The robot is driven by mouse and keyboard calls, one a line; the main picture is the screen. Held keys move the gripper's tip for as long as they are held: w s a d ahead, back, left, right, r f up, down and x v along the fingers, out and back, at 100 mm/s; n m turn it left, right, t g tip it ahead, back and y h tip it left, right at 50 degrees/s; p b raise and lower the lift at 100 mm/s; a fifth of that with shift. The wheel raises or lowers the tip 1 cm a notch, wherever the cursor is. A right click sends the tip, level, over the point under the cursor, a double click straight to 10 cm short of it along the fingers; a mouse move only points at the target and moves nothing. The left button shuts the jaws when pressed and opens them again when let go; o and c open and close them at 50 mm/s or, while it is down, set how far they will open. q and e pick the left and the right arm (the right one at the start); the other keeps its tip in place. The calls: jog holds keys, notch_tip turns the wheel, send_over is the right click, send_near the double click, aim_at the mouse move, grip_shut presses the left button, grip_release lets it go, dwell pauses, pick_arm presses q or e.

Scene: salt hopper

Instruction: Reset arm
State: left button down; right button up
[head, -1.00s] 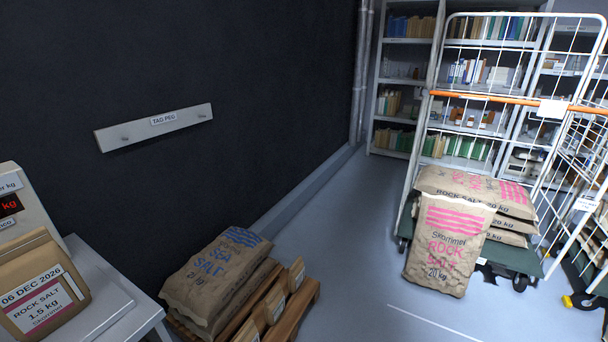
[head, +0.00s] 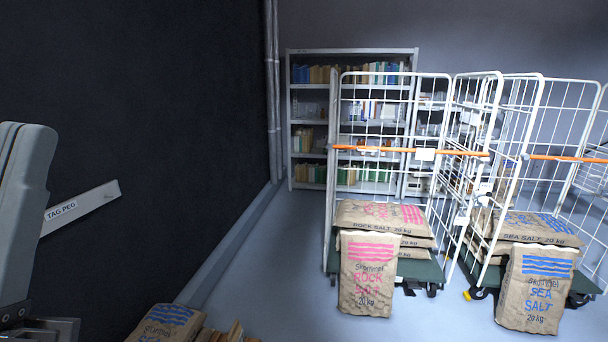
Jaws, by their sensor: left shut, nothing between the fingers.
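My left arm reaches up at the left edge of the head view. Part of my left gripper (head: 42,328) shows in the bottom left corner, cut off by the frame. It is shut, with nothing held. My right gripper is not in view. The tag peg board (head: 85,207) is on the dark wall, partly hidden behind my left arm.
Sea salt sacks (head: 166,324) lie at the bottom edge. A rock salt sack (head: 367,275) leans at one roll cage (head: 393,76), a sea salt sack (head: 536,290) at another. Shelves (head: 352,51) stand behind. Floor is clear between wall and cages.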

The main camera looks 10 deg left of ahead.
pick_arm(q)
jog(key=w+d+f+n+g+h, duration=0.1)
jog(key=w+d+n+g+h, duration=0.15)
jog(key=h, duration=0.25)
notch_tip(320, 180, up, 38)
jog(key=p, duration=3.7)
jog(key=shift+w+a+f+m+t+y+p, duration=0.2)
jog(key=shift+m+t+y+p, duration=0.1)
jog(key=shift+m+t, duration=0.15)
